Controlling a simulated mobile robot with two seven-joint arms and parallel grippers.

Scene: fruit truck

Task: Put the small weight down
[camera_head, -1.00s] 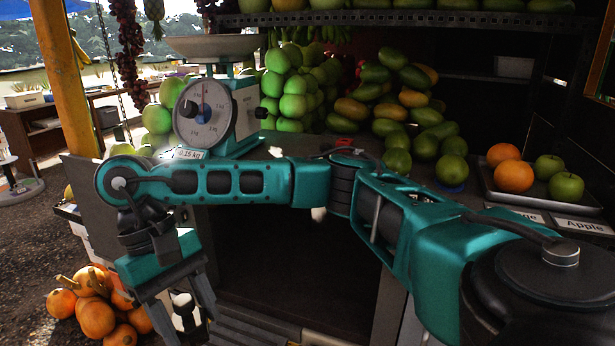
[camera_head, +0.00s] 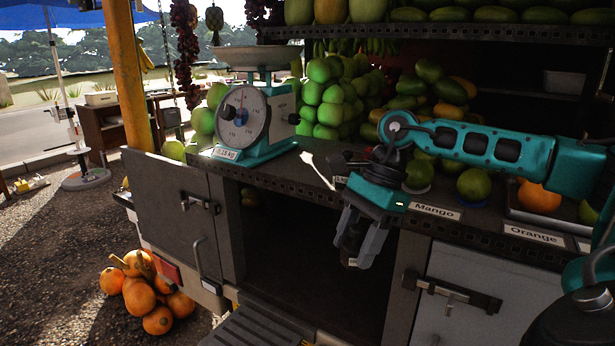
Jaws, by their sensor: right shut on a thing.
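My right gripper (camera_head: 354,256) points down in front of the counter's front edge, over the dark open space below. It is shut on the small weight (camera_head: 352,262). Only a little of the weight shows between the fingers; the rest is hidden or too dark to make out. A white kitchen scale (camera_head: 244,118) with a round dial and teal frame stands on the counter (camera_head: 280,172), to the left of the gripper. My left gripper is not in view.
Piled green fruit (camera_head: 335,100) stands behind. Mango and Orange labels line the right front edge. Orange pumpkins (camera_head: 143,290) lie on the ground at lower left.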

